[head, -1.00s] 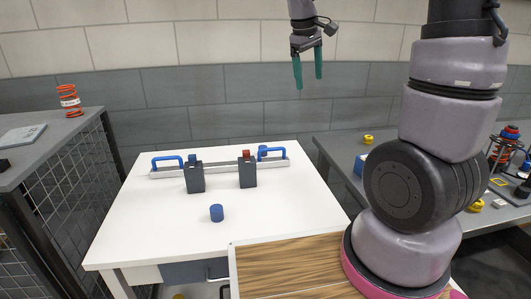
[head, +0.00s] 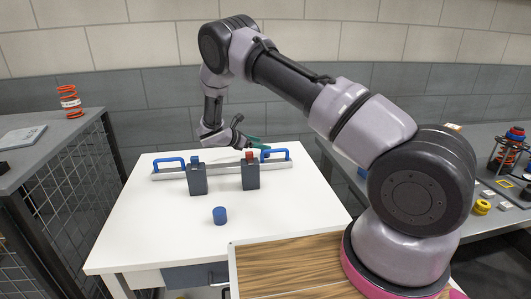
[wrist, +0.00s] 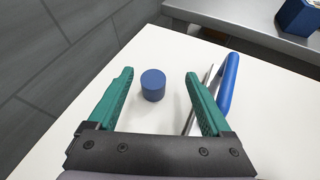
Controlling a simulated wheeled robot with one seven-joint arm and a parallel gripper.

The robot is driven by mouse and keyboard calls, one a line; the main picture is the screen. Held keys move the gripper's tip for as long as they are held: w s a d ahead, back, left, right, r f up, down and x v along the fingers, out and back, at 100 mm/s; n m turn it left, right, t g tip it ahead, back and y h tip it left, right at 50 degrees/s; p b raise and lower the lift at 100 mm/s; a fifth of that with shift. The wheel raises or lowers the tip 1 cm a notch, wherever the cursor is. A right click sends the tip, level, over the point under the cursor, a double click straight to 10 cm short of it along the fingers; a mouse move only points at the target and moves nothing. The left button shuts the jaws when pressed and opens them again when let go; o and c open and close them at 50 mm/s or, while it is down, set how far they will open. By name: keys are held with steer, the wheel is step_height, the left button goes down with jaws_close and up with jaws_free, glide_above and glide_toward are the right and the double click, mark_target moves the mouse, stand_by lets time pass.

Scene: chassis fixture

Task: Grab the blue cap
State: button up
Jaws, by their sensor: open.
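My gripper (head: 254,141) is low behind the fixture's right end in the head view, its green fingers pointing right. In the wrist view my gripper (wrist: 160,76) is open and empty. A blue cylindrical cap (wrist: 153,85) stands upright on the white table between and beyond the fingers, apart from both. A blue handle (wrist: 229,85) is just right of the right finger. This cap lies behind the fixture and I cannot make it out clearly in the head view. Another blue cylinder (head: 219,215) stands on the table in front of the fixture.
The fixture's pale bar (head: 222,170) has blue handles at both ends. Two dark blocks stand before it, the left with a blue top (head: 195,159), the right with a red top (head: 249,155). The grey wall (head: 140,110) is behind. The white table's (head: 150,235) front left is clear.

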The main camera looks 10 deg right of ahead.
steer(key=shift+w+a+f+n+t, duration=0.15)
steer(key=shift+a+f+n, duration=0.15)
steer(key=shift+f, duration=0.3)
steer(key=shift+w+a+f+n+t, duration=0.15)
steer(key=shift+f+n, duration=0.15)
steer(key=shift+f, duration=0.3)
steer(key=shift+w+d+f, duration=0.1)
steer(key=shift+d+f, duration=0.1)
steer(key=x, duration=0.6)
steer(key=shift+w+d, duration=0.2)
steer(key=shift+d, duration=0.15)
steer(key=shift+r, duration=0.1)
jaws_close()
